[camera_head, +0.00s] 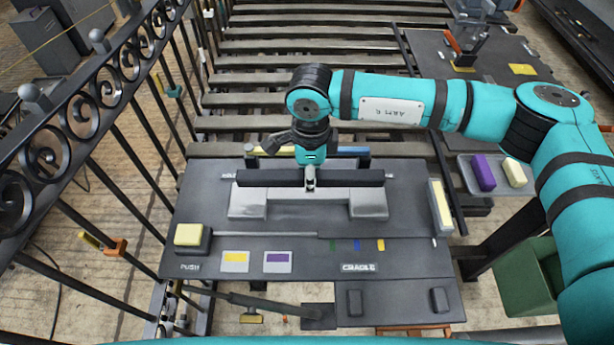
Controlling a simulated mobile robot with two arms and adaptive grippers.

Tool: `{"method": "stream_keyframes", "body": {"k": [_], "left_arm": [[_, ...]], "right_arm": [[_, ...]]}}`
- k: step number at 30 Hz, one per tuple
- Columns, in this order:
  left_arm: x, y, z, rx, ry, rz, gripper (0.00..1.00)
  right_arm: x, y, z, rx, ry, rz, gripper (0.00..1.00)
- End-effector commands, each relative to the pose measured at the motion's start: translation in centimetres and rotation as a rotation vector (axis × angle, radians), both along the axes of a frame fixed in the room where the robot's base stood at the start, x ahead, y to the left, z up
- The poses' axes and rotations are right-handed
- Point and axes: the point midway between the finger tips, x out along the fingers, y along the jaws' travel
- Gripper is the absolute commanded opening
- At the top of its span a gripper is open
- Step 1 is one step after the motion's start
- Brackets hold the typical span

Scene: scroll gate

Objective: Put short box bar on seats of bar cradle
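The short box bar (265,178) is a long dark bar, level and lying left to right at the middle of the dark worktop. The bar cradle (308,207) appears to be the pale grey piece with a raised block at each end. The bar overlaps the far edges of both blocks in the picture; I cannot tell whether it touches the seats or hangs just above them. My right gripper (310,180) points down at the bar's middle, with a finger in front of the bar, and looks shut on it. My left gripper is not in view.
A yellow push button (189,235) stands at the worktop's left. A tray (475,178) with purple and pale yellow blocks is at the right, above a green bin (528,280). A black scroll railing (125,60) runs along the left. The worktop (400,225) right of the cradle is mostly clear.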

Motion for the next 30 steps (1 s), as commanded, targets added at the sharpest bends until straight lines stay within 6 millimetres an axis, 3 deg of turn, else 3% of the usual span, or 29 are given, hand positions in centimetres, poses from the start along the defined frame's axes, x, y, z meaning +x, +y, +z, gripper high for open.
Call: {"method": "stream_keyframes", "body": {"k": [5,12,23,24,30], "left_arm": [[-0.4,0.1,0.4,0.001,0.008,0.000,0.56],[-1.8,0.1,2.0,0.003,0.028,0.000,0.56],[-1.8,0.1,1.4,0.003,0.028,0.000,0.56],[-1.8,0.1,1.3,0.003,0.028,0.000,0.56],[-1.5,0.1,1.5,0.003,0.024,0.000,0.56]], "right_arm": [[0.7,0.8,0.1,0.001,-0.002,0.000,0.00],[0.6,0.7,-3.1,0.001,0.000,0.000,0.00],[0.6,0.6,-3.8,0.002,-0.002,0.001,0.00],[0.6,0.6,-4.0,0.001,0.000,0.000,0.30],[0.6,0.6,-3.8,0.000,0.001,0.000,0.52]]}}
